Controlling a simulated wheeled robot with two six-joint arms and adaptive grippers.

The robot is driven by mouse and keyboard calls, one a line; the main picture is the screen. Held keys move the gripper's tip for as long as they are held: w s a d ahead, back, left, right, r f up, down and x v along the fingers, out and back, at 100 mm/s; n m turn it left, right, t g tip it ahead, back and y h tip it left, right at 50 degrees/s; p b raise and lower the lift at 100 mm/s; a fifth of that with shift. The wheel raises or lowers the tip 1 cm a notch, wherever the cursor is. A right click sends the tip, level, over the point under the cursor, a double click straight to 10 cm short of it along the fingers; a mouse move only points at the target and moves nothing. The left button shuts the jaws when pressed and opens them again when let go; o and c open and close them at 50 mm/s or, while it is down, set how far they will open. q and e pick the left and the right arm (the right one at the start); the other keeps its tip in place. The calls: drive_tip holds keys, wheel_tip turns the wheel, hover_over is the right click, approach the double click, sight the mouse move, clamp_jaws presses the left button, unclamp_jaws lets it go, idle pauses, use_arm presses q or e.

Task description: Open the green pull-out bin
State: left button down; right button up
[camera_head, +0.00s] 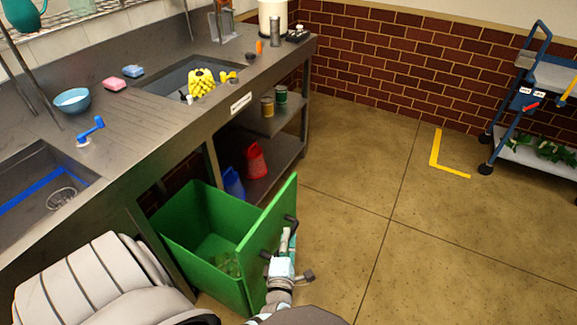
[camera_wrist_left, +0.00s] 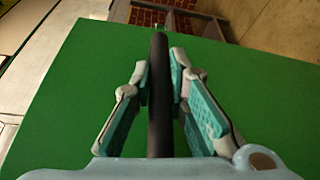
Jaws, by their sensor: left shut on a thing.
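The green pull-out bin (camera_head: 190,222) stands pulled out from under the counter in the head view, its open top showing some contents low inside. Its front panel (camera_head: 268,228) faces right and fills much of the left wrist view (camera_wrist_left: 80,90). A black bar handle (camera_head: 291,220) is on the panel; it runs lengthwise between the fingers in the left wrist view (camera_wrist_left: 160,100). My left gripper (camera_head: 286,242) is shut on this handle, with the teal finger pads on either side of the bar. The gripper covers the handle's middle in the head view. My right gripper is not in view.
The grey counter (camera_head: 140,120) runs along the left with sinks, a blue bowl (camera_head: 72,100) and yellow gloves (camera_head: 200,82). Blue and red (camera_head: 256,160) containers sit under it beside the bin. The floor to the right is clear up to a blue cart (camera_head: 510,115).

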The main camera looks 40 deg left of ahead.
use_arm(q)
drive_tip(key=shift+w+r, duration=0.1)
drive_tip(key=shift+r, duration=0.05)
drive_tip(key=c, duration=1.8)
unclamp_jaws()
drive_tip(key=shift+o, duration=1.2)
drive_tip(key=shift+w, duration=0.1)
